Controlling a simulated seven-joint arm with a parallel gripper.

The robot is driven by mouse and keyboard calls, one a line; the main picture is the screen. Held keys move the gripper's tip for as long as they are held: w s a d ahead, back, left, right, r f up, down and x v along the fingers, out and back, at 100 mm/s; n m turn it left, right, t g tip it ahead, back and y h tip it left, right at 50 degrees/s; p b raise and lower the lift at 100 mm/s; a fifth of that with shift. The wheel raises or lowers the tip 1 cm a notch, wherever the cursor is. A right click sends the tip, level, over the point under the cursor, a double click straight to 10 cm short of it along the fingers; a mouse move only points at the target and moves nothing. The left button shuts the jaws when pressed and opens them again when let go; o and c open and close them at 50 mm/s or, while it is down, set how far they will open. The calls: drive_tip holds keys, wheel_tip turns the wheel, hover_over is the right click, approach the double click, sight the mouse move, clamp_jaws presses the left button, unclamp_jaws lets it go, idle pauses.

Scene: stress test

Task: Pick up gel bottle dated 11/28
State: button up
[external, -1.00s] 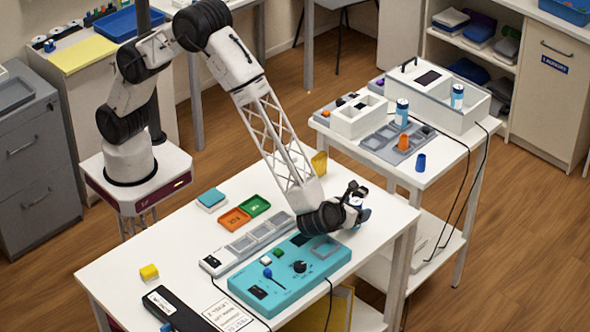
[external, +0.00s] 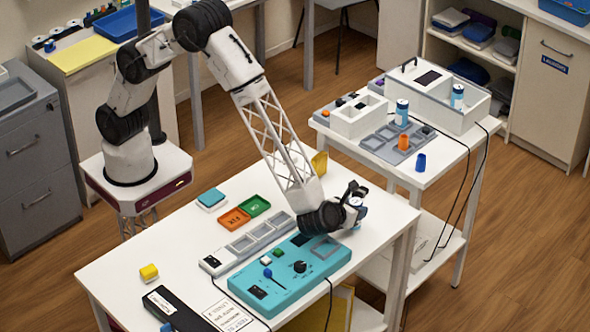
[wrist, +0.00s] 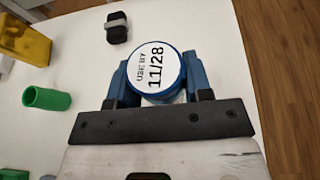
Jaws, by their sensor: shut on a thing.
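The gel bottle (wrist: 157,68) shows from above in the wrist view, with a white round lid reading "USE BY 11/28" and a blue rim. My gripper (wrist: 158,85) is shut on it, with one blue finger on each side. In the external view my gripper (external: 357,205) is near the right end of the front table, and the bottle (external: 356,203) shows small between its fingers. Whether the bottle touches the tabletop is hard to tell. Two other blue and white bottles (external: 402,112) (external: 457,96) stand on the back table; their dates are not readable.
A green cylinder (wrist: 46,98), a yellow block (wrist: 22,42) and a black object (wrist: 117,27) lie near the bottle. A teal device (external: 285,285) and a grey tray (external: 250,242) are left of my gripper. The table edge is close on the right.

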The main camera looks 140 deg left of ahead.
drive_tip(key=shift+r, duration=0.15)
drive_tip(key=shift+r, duration=4.85)
drive_tip(key=shift+a, duration=0.1)
